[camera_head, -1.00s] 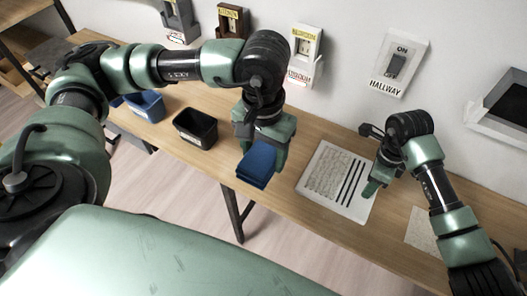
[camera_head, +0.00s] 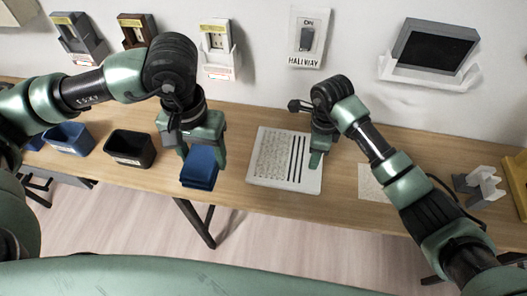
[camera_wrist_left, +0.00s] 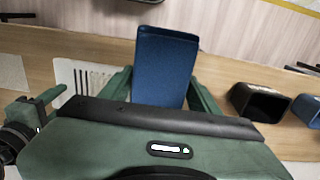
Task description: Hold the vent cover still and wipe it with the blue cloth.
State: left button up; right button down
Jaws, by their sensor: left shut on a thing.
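The vent cover (camera_head: 257,175) is a white plate lying flat on the table, with dark slots at its right and a speckled beige area at its left. Part of it also shows in the left wrist view (camera_wrist_left: 92,72). My left gripper (camera_head: 203,150) is shut on the folded blue cloth (camera_head: 199,172), left of the vent cover and apart from it. The cloth sticks out between the fingers in the left wrist view (camera_wrist_left: 166,60). My right gripper (camera_head: 316,160) has its fingertips at the vent cover's right edge; its jaw opening cannot be made out.
A black bin (camera_head: 130,148) and a blue bin (camera_head: 70,138) stand left of the cloth. A pale speckled sheet (camera_head: 374,184) lies right of the vent cover. A grey-white bracket (camera_head: 480,184) stands farther right. Wall switches, including HALLWAY (camera_head: 308,38), line the back.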

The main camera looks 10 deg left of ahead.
aim_at(271, 159)
pick_arm(q)
jog(key=shift+f, duration=0.1)
jog(key=shift+w+d+f+n, duration=0.1)
jog(key=shift+w+d+n, duration=0.2)
jog(key=shift+d+n, duration=0.1)
jog(key=w+d+f+n, duration=0.3)
jog(key=w+d+n, duration=0.1)
jog(key=n, duration=0.3)
jog(key=w+d+f+n, duration=0.3)
jog(key=d+n, duration=0.4)
jog(key=n, duration=0.1)
jog(key=shift+w+d+f, duration=0.25)
jog(key=shift+w+f, duration=0.15)
jog(key=shift+f, duration=3.25)
jog(key=shift+f, duration=1.3)
jog(key=shift+w, duration=2.9)
jog(key=shift+r, duration=0.1)
